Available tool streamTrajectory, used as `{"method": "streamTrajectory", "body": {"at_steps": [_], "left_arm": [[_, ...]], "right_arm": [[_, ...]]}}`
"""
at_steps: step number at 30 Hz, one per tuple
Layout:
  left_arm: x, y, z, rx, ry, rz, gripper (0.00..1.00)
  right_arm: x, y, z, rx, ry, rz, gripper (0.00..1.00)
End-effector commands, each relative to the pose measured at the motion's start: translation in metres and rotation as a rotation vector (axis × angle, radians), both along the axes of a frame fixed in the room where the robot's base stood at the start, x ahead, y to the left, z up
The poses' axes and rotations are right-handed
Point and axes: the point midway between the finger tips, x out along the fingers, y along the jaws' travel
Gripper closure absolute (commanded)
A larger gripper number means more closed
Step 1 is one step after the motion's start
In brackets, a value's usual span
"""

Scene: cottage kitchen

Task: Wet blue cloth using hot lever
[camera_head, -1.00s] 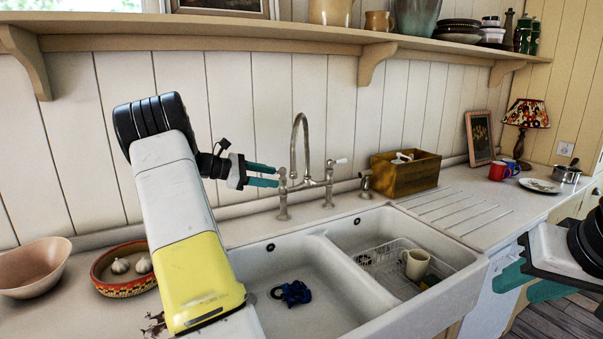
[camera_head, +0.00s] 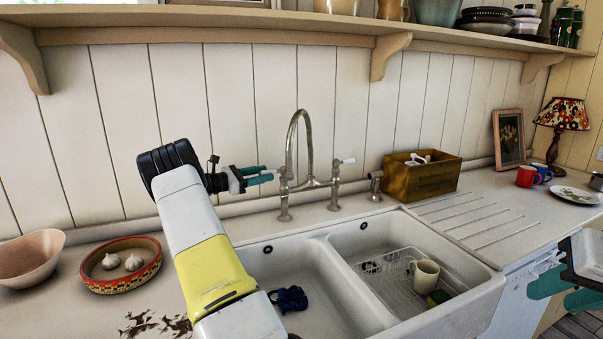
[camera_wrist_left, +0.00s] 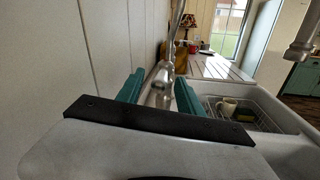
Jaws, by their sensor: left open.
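The blue cloth (camera_head: 290,298) lies crumpled in the left basin of the white sink (camera_head: 330,290). The metal bridge tap (camera_head: 308,150) stands behind the sink with a tall curved spout. Its right lever (camera_head: 347,161) has a white end. The left lever (camera_head: 285,174) is partly hidden by my left gripper (camera_head: 270,174). That gripper is open, its teal fingertips just left of the tap's left valve. In the left wrist view the tap (camera_wrist_left: 160,88) shows beyond and between the open fingers (camera_wrist_left: 160,94); contact cannot be told. My right gripper (camera_head: 563,290) is open and empty at the lower right.
A wire rack (camera_head: 395,295) with a cream mug (camera_head: 426,272) sits in the right basin. A wooden box (camera_head: 425,180) stands right of the tap. A patterned bowl with garlic (camera_head: 120,284) and a pink bowl (camera_head: 30,258) stand left. A shelf (camera_head: 200,32) runs above.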

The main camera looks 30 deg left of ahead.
Motion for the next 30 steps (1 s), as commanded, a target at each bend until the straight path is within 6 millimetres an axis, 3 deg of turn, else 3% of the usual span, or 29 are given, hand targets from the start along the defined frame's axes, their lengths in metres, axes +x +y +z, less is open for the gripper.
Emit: {"method": "streamTrajectory", "body": {"at_steps": [6,17,24,30], "left_arm": [[0.024,-0.014,0.000,0.001,0.001,-0.001,0.56],[0.029,-0.017,0.000,0.001,0.000,0.000,0.56],[0.029,-0.017,0.000,0.002,0.001,0.001,1.00],[0.029,-0.015,0.001,0.002,0.000,0.006,1.00]], "right_arm": [[0.000,0.000,0.000,0.000,0.000,0.000,0.64],[0.000,0.000,0.000,0.000,0.000,0.000,0.64],[0.000,0.000,0.000,0.000,0.000,0.000,0.64],[0.000,0.000,0.000,0.000,0.000,0.000,0.64]]}}
